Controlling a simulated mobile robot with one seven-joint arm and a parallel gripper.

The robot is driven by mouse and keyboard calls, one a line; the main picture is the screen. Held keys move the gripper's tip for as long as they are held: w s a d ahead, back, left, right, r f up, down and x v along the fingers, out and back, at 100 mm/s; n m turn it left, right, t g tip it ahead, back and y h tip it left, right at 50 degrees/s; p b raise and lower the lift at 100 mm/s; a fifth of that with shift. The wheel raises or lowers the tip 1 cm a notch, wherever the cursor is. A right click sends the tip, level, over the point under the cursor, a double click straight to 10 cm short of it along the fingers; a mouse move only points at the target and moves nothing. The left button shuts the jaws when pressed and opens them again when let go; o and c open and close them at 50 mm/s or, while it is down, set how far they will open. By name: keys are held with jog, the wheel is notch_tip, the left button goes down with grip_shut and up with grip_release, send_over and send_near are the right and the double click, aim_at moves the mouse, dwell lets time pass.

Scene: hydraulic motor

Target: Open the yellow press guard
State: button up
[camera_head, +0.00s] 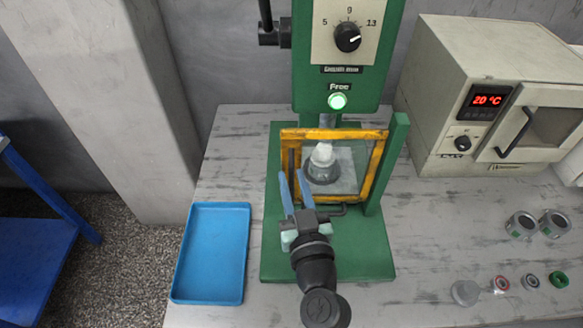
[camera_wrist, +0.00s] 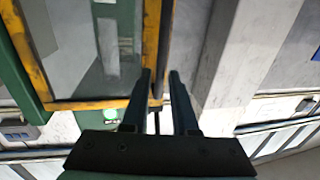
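The yellow press guard (camera_head: 335,134) is a yellow frame with a clear pane, standing shut across the front of the green press. It also shows in the wrist view (camera_wrist: 88,104). A dark upright handle (camera_head: 292,160) runs along its left side. My gripper (camera_head: 291,173) is in front of the guard's left side, its two blue fingers apart, tips by the handle. In the wrist view my gripper (camera_wrist: 159,75) has its fingers spread, with the guard's edge between or just beyond the tips; contact cannot be told. A metal part (camera_head: 322,160) sits behind the pane.
A blue tray (camera_head: 210,252) lies left of the press base. An oven (camera_head: 480,100) reading 20 °C stands at the right. Several small rings and cylinders (camera_head: 523,224) lie on the bench (camera_head: 430,235) at the right. The bench just right of the base is clear.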

jog(key=shift+w+a, duration=0.2)
jog(key=shift+w, duration=0.75)
grip_shut()
dwell(0.8)
